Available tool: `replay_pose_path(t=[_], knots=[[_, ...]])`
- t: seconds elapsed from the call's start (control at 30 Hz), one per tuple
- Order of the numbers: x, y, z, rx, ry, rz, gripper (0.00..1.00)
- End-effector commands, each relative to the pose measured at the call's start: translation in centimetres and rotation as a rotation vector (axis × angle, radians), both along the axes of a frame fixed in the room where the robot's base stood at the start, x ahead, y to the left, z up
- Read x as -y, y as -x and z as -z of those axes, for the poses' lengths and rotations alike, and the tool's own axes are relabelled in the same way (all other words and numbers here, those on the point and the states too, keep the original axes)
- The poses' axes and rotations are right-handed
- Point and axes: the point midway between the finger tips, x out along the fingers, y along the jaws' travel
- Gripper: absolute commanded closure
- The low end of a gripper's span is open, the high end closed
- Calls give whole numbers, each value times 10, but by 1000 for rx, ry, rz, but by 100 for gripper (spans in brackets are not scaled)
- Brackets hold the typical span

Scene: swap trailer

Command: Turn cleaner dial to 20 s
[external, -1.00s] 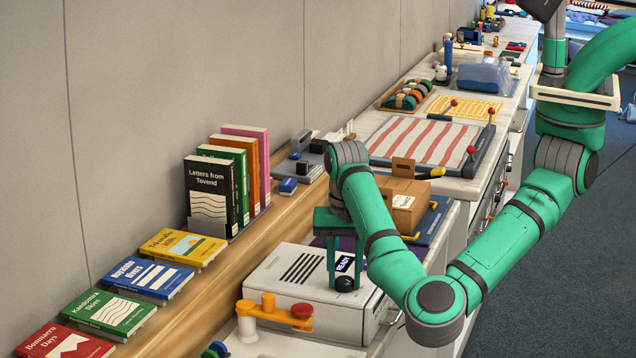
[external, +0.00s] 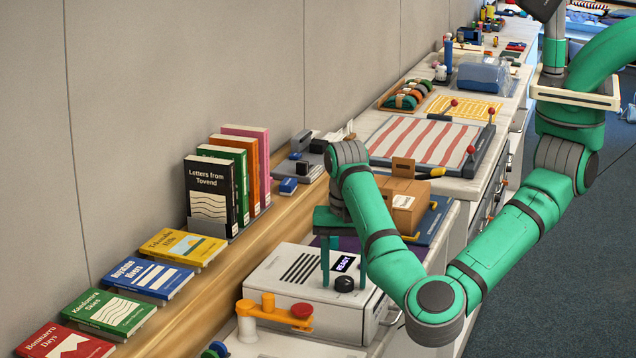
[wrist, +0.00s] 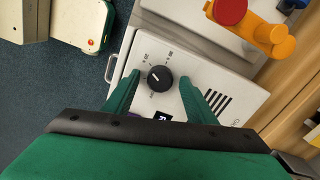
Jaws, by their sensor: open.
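The cleaner (external: 290,291) is a white box with black vent slots and a small display (external: 344,263) reading READY. The dial also shows in the external view (external: 344,284). My gripper (wrist: 157,86) is open above the cleaner's top, one finger on each side of the dial, with clear gaps to it in the wrist view. The display is partly hidden by my gripper in the wrist view.
An orange crank arm with a red knob (external: 302,311) stands close in front of the cleaner. A cardboard box (external: 405,208) is behind it. Books (external: 210,195) line the wooden ledge at the left.

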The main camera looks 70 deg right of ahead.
Motion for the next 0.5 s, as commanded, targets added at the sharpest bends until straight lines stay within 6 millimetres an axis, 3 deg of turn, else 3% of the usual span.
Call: replay_pose_path(t=[0.17, 0.5], knots=[[-1, -1, -12, 1, -2, -1, 49], [-1, -1, -73, 3, -3, -1, 49]])
